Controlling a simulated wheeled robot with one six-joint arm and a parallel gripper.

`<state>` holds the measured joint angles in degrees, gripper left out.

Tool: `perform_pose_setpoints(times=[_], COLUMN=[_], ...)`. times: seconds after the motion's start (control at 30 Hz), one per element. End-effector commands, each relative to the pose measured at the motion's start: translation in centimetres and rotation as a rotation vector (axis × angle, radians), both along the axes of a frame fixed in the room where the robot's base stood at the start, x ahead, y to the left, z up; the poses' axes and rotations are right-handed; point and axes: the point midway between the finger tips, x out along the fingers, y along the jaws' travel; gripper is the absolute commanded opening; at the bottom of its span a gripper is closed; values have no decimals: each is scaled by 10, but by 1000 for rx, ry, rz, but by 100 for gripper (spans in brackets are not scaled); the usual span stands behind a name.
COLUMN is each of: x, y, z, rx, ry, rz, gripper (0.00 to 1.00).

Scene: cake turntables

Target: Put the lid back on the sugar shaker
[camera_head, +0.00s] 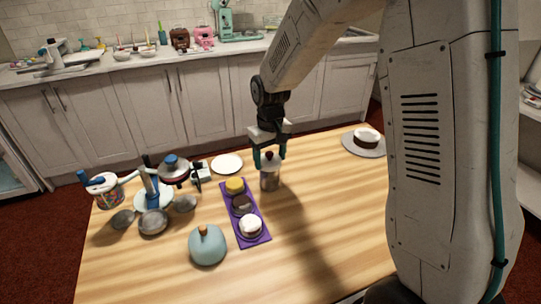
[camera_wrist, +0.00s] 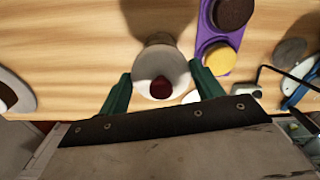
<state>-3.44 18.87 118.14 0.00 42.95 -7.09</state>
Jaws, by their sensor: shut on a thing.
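My gripper (camera_head: 270,158) points down over the wooden table, its green fingers closed on either side of a pale lid with a dark red knob. In the wrist view the lid (camera_wrist: 172,73) lies between the fingertips, with the knob (camera_wrist: 161,87) facing the camera. In the wrist view the shaker (camera_wrist: 158,39) shows just past the lid's edge. I cannot tell whether the lid touches the rim; the lid hides the shaker's mouth.
A purple tray (camera_head: 261,239) with small cakes lies close left of the shaker. A white plate (camera_head: 227,164) is behind it. A teal pot (camera_head: 207,247), grey bowls (camera_head: 153,223) and a turntable (camera_head: 153,201) stand farther left. A cake plate (camera_head: 372,152) is at right. Table between is clear.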

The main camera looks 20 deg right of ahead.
Motion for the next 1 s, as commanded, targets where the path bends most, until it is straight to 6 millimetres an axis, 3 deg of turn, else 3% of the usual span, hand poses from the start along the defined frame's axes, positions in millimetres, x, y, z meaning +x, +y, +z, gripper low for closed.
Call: perform_pose_setpoints(times=[0.87, 0.9, 0.97, 1.0], x=[0, 0, 0, 0], y=[0, 0, 0, 0], z=[-3, -3, -3, -3], rx=[0, 0, 0, 0], ry=[1, 1, 1, 1], rz=[0, 0, 0, 0], gripper=[44, 71, 88, 91])
